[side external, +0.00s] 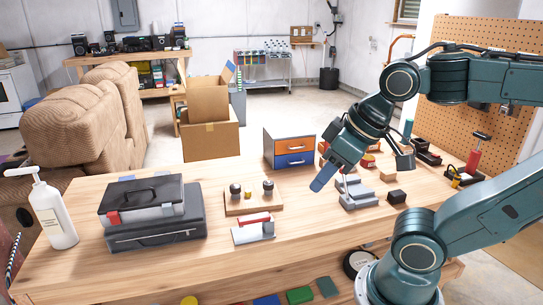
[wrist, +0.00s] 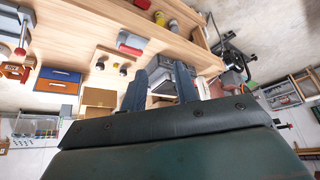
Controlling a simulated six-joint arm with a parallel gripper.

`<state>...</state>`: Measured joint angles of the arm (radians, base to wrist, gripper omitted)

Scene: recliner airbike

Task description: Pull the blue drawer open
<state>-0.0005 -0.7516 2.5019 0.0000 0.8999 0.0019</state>
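A small grey cabinet (side external: 268,148) stands at the back edge of the wooden table. Its blue drawer (side external: 296,160) is the lower one, below an orange drawer (side external: 296,146). Both look shut. In the wrist view, which is upside down, the blue drawer (wrist: 64,75) and orange drawer (wrist: 56,87) show at the left. My gripper (side external: 318,186) is above the table, in front and to the right of the cabinet, apart from it. In the wrist view, my gripper (wrist: 163,72) has its two fingers apart with a gap between them. Nothing is held.
A grey stepped block (side external: 356,194) is close to the right of my gripper. A wooden board with knobs (side external: 250,204) and a red-and-grey tool (side external: 253,229) lie to the left. A black toolbox (side external: 152,217) is farther left. The tabletop (side external: 310,222) before the cabinet is mostly clear.

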